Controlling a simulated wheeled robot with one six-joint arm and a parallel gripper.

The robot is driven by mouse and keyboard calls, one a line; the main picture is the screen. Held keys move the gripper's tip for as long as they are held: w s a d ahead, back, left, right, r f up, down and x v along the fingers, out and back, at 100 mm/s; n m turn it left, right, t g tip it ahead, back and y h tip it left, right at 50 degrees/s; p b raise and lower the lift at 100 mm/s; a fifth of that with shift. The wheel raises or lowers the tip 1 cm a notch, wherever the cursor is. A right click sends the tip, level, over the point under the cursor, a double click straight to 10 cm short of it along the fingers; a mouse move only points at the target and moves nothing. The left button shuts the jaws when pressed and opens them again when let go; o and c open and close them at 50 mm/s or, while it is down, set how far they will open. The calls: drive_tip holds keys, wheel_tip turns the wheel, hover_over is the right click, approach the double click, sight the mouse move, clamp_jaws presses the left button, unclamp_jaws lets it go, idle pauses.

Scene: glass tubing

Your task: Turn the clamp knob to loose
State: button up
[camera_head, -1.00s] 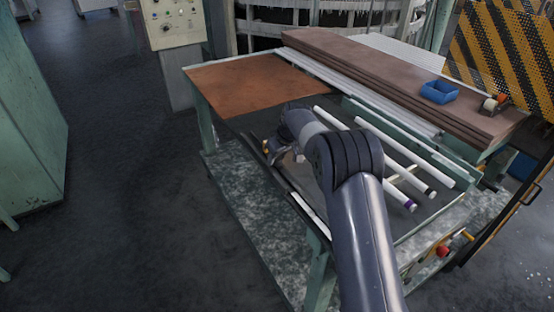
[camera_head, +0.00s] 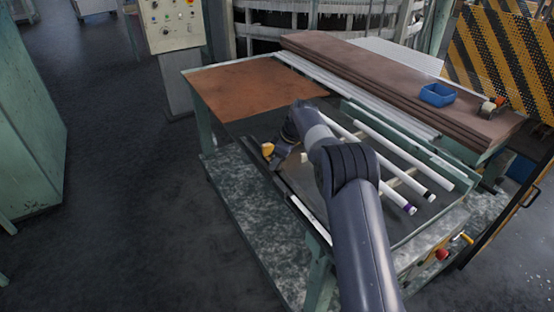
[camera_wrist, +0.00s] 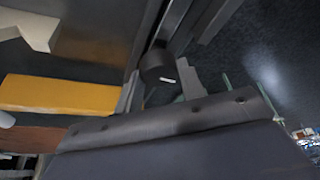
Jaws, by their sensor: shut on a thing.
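The clamp knob (camera_wrist: 158,64) is a dark, round knob with a short white mark on its face, in the upper middle of the wrist view. My gripper (camera_wrist: 160,86) has a grey finger on either side of it and is shut on it. In the head view my gripper (camera_head: 276,163) is at the left edge of the dark table top, beside a yellow-orange block (camera_head: 268,149). This block also shows as an orange bar (camera_wrist: 58,96) left of the fingers in the wrist view. The knob is hidden in the head view.
White glass tubes (camera_head: 405,172), some with dark or purple end bands, lie right of my arm. A brown sheet (camera_head: 255,85) covers the table's far left corner. A blue bin (camera_head: 437,95) stands on brown boards (camera_head: 375,75) behind.

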drive_tip(key=o, duration=1)
drive_tip(key=b+v, duration=0.1)
drive_tip(key=v, duration=0.9)
drive_tip(key=shift+d+r, duration=0.15)
drive_tip(key=shift+r, duration=0.25)
drive_tip(key=p+x, duration=0.1)
drive_tip(key=x, duration=0.9)
drive_tip(key=shift+f, duration=0.3)
drive_tip(key=shift+f+m, duration=0.1)
drive_tip(key=shift+m, duration=0.2)
